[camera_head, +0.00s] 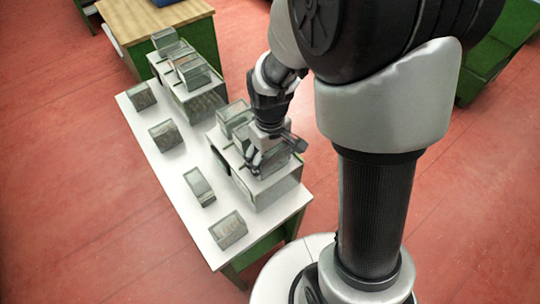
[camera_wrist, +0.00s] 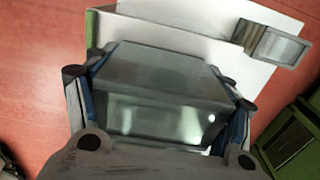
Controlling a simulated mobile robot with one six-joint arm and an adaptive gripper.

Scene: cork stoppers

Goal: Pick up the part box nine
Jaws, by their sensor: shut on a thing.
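My gripper (camera_head: 268,158) is over the near right end of the white table in the head view. In the wrist view its two fingers stand on either side of a grey, glassy part box (camera_wrist: 160,75), and the gripper is shut on it. The held box (camera_head: 275,160) is at the top of a larger clear-sided case (camera_head: 270,188), partly hidden by the fingers. I cannot tell whether it still touches the case. No number on the box is readable.
Several similar boxes stand along the left of the white table (camera_head: 178,190), one at its near end (camera_head: 228,230). Another box (camera_head: 233,118) is just behind my gripper. More boxes sit on a second case (camera_head: 190,88). A wooden-topped cabinet (camera_head: 150,18) is at the back.

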